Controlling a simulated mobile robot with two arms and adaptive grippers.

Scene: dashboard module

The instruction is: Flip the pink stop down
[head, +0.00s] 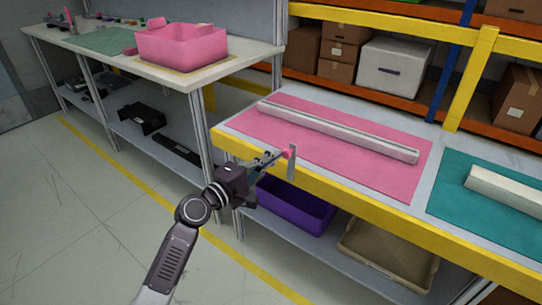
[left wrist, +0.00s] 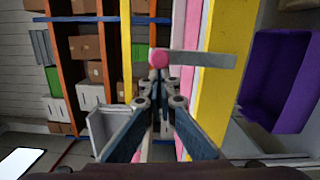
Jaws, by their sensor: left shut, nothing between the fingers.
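The pink stop shows as a round pink knob (head: 287,153) on a flat grey bar (head: 292,168) at the yellow front edge of the table, near the pink mat. In the left wrist view the pink knob (left wrist: 159,58) sits at one end of the grey bar (left wrist: 205,59), which extends to the right. My left gripper (head: 276,156) is shut and empty, with its tips close to the knob. In the left wrist view the fingertips (left wrist: 160,78) are just below the knob; I cannot tell whether they touch it. My right gripper is not in view.
A long pale rail (head: 338,131) lies on the pink mat (head: 372,180); another pale rail (head: 505,190) lies on the teal mat (head: 450,205). A purple bin (head: 295,205) and a tan bin (head: 385,255) are on the shelf below. The yellow table edge (head: 350,198) is close to my gripper.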

